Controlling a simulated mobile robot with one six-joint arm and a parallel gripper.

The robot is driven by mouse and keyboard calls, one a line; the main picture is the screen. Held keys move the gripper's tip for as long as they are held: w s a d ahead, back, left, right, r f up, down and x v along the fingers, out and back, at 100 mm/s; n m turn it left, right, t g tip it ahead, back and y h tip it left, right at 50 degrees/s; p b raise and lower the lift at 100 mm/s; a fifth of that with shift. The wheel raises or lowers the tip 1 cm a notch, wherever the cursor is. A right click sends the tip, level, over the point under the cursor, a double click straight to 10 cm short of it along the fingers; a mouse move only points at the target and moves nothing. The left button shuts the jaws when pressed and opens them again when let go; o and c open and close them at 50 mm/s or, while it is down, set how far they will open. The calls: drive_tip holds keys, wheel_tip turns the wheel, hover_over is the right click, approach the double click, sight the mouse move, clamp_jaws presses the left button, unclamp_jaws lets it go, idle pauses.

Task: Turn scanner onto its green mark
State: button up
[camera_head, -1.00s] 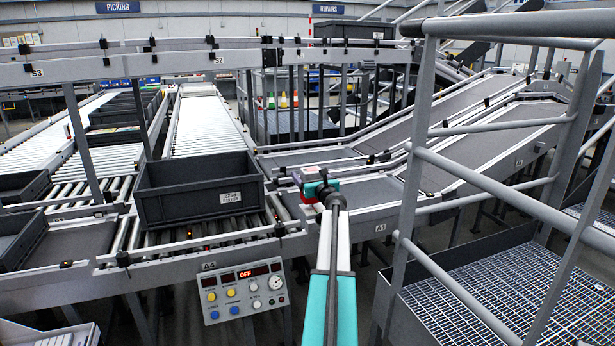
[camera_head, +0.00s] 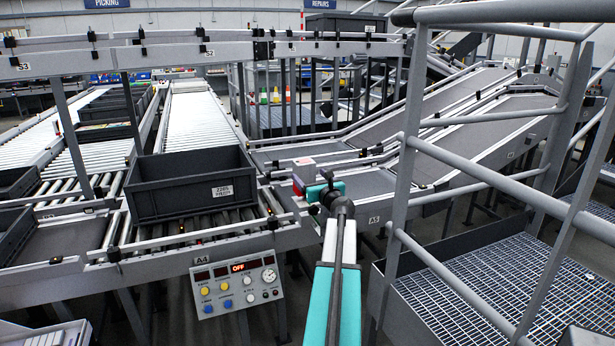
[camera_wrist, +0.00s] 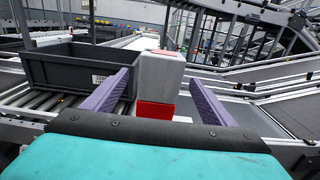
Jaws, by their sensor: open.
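The likely scanner is a pale grey box (camera_wrist: 160,75) with a red stripe on top and a red block (camera_wrist: 154,110) under it. It shows in the wrist view between and beyond my two purple fingers, with space on both sides. In the head view a small white and red thing (camera_head: 304,163) shows beside the teal end of my arm. My gripper (camera_wrist: 160,79) is open, with nothing clamped in it. I see no green mark in either view; the box's far sides are hidden.
A dark grey tote (camera_head: 190,188) stands on the rollers to the left. A control panel (camera_head: 237,285) reading OFF hangs at the conveyor's front edge. Grey railings (camera_head: 470,175) and a grated platform (camera_head: 470,290) close off the right. Belts (camera_head: 300,152) run behind my gripper.

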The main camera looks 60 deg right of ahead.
drive_tip(key=shift+v, duration=1.55)
